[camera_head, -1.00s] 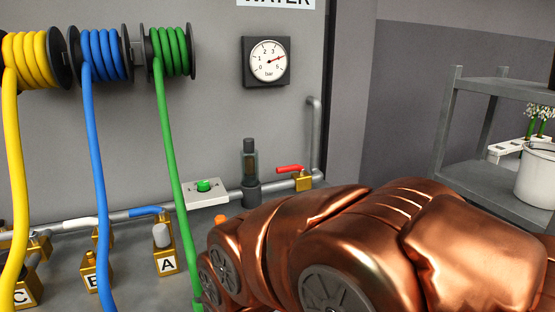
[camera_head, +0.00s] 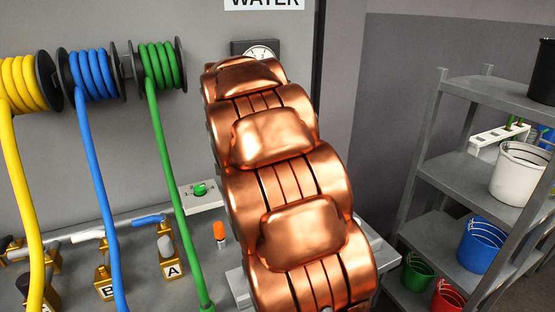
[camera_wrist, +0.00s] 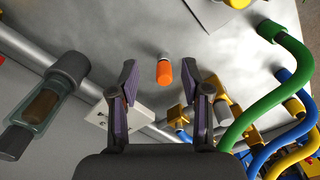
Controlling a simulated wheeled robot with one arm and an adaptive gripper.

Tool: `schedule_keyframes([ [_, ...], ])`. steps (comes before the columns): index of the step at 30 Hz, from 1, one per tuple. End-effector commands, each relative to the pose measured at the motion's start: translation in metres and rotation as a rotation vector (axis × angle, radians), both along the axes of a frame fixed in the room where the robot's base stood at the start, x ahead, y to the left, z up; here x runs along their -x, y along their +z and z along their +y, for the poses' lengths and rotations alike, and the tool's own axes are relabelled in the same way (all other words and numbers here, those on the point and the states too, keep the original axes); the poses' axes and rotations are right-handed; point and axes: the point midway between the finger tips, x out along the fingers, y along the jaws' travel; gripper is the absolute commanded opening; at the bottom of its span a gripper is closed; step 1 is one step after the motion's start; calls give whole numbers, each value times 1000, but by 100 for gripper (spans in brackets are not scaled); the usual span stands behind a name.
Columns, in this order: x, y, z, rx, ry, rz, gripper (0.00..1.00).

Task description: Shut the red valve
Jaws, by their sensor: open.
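The red valve is hidden behind my copper arm in the head view. In the wrist view a small red and yellow bit (camera_wrist: 2,59) shows at the left edge, too cut off to tell whether it is the valve. My gripper (camera_wrist: 158,82) is open and empty over the grey bench in the wrist view; in the head view my arm hides it. An orange-capped cylinder (camera_wrist: 163,72) shows between the fingertips, apparently on the bench below. It also shows in the head view (camera_head: 219,231).
A clear-bowled filter (camera_wrist: 38,110) sits in the pipe at the left of the wrist view. Green (camera_head: 160,150), blue (camera_head: 92,170) and yellow (camera_head: 15,165) hoses hang at left. The gauge (camera_head: 255,48) is partly covered. A shelf rack (camera_head: 470,170) stands at right.

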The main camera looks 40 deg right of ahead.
Motion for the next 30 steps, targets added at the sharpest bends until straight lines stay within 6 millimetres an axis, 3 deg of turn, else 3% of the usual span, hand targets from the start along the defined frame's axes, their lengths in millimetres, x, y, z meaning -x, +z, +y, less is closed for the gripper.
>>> schedule_keyframes([
  [1,-12,7,-18,6,30,-9,47],
  [9,-64,22,-106,38,270,-63,47],
  [18,-98,27,-200,83,547,-119,47],
  [24,-105,26,-236,106,670,-143,47],
  [30,-108,23,-247,113,711,-152,47],
])
